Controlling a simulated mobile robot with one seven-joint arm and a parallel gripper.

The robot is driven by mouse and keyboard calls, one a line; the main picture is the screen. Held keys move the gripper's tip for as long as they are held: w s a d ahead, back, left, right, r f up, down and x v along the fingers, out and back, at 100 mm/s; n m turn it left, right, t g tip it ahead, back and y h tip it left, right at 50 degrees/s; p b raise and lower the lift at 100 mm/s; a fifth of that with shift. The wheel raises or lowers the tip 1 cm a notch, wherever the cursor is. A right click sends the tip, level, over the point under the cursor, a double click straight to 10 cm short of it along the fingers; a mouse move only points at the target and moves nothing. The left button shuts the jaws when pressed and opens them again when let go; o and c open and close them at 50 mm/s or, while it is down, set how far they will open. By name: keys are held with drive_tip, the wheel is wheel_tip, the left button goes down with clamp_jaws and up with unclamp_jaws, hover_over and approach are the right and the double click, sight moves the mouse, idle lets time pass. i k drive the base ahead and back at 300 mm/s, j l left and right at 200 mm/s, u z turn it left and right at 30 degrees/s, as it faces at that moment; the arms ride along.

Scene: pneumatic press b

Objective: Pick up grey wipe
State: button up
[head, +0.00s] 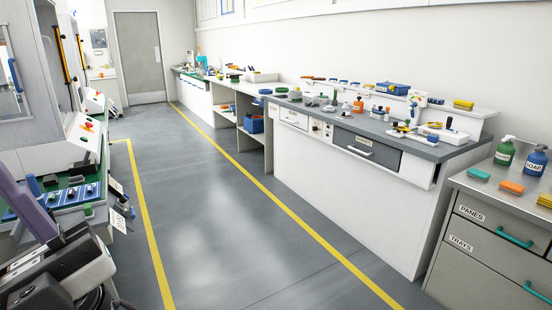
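I cannot make out a grey wipe for certain in the head view. None of these looks grey. Many small items on the long bench are too small to tell apart. Dark and purple links of my own arm show at the lower left, but no gripper fingers can be made out.
The long bench (430,153) runs along the right wall, with a grey drawer (365,149). Green and blue bottles (505,152) stand on the drawer cabinet (480,240). White machines (75,145) line the left. The grey floor (215,215) between yellow lines is clear.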

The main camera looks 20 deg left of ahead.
sight(78, 179)
drive_tip(key=i+j+u, duration=0.1)
drive_tip(key=i+u, duration=0.45)
drive_tip(key=u, duration=0.15)
drive_tip(key=i+u, duration=0.7)
drive_tip(key=i+l+u, duration=0.1)
drive_tip(key=i+u, duration=0.3)
drive_tip(key=i, duration=0.25)
